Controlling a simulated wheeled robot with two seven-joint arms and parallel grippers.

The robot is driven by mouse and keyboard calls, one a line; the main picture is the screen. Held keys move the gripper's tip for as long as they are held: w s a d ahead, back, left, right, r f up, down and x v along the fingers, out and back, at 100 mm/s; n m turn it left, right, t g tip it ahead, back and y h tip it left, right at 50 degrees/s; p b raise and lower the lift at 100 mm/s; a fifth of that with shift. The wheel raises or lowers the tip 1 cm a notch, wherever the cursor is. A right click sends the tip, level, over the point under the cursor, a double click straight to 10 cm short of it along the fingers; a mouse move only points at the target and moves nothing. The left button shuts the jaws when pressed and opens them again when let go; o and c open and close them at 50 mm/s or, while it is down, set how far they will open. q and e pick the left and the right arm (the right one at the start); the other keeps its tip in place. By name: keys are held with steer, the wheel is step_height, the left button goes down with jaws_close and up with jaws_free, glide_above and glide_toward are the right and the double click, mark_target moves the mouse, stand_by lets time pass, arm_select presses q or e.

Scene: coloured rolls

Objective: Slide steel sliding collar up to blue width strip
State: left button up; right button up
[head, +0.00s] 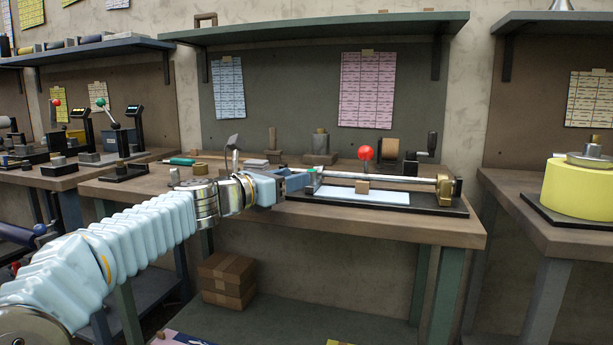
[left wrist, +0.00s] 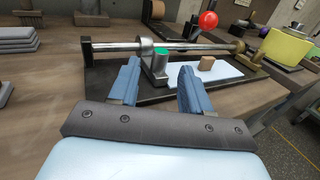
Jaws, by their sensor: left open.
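The steel sliding collar (left wrist: 158,70), a grey block with a green top spot, sits on a steel rod (left wrist: 110,47) near its left part; in the head view the collar (head: 314,181) is partly hidden by my gripper. The pale blue strip (head: 345,194) lies flat on the black base below the rod, to the collar's right; it also shows in the left wrist view (left wrist: 182,74). My left gripper (head: 299,181) is open, its blue fingers (left wrist: 159,72) on either side of the collar in the wrist view. I cannot tell whether they touch it. My right gripper is not in view.
A small wooden block (head: 362,186) sits at the strip. A brass bracket (head: 446,190) holds the rod's right end. A red ball knob (head: 366,152) stands behind the rod. Grey stacked plates (left wrist: 17,38) lie left on the bench. Bare bench top (head: 455,228) shows at the right front.

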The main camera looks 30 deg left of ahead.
arm_select(q)
steer(key=v, duration=0.7)
stand_by(0.3)
